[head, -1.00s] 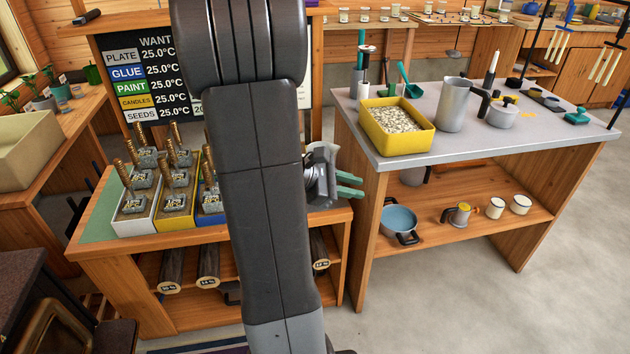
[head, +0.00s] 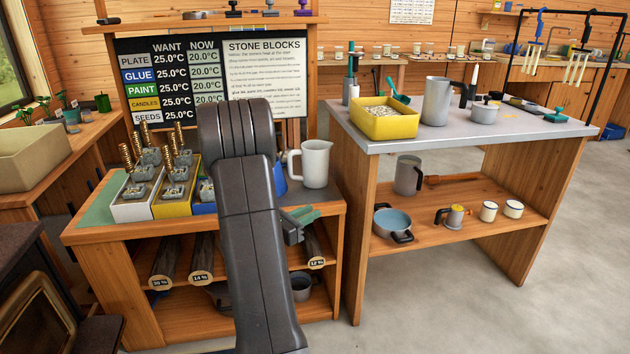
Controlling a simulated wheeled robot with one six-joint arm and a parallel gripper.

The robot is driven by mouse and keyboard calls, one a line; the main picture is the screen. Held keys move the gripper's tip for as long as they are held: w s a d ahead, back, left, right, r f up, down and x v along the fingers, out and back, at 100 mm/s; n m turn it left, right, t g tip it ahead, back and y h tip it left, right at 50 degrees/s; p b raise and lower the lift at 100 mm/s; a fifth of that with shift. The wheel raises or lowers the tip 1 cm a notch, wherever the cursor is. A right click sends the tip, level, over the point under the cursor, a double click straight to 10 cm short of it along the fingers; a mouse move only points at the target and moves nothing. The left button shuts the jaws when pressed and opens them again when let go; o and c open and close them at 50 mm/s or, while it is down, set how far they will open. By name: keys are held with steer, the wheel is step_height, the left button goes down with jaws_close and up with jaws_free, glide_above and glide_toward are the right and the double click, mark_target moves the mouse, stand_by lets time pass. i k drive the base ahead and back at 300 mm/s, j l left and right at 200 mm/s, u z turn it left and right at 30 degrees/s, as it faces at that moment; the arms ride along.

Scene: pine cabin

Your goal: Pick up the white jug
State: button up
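The white jug (head: 316,165) stands upright on the right end of the low wooden bench, its handle toward the left. My gripper (head: 303,223) has teal fingers and sits in front of the bench's front edge, below and nearer than the jug. The fingers look apart with nothing between them, and they do not touch the jug. My dark arm hides part of the gripper and the middle of the bench.
Trays of stone blocks (head: 174,200) fill the bench's left side, and a blue container (head: 280,178) is beside the jug. At right, a taller table (head: 450,135) holds a yellow bin (head: 384,124) and a grey pitcher (head: 437,101). Floor at right is clear.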

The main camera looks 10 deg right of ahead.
mark_target(315, 155)
steer(key=k+u, duration=0.45)
steer(key=k+j+u, duration=0.2)
steer(key=u, duration=0.25)
steer(key=l+u, duration=0.8)
steer(key=l, duration=0.15)
steer(key=l+u, duration=0.45)
steer(key=k+l, duration=0.1)
steer(key=l, duration=0.6)
steer(key=k+l, duration=0.1)
steer(key=l, duration=0.65)
steer(key=k+l, duration=0.1)
steer(key=l, duration=0.6)
steer(key=k+l, duration=0.1)
steer(key=l, duration=0.6)
steer(key=i+l+z, duration=0.1)
steer(key=i, duration=0.05)
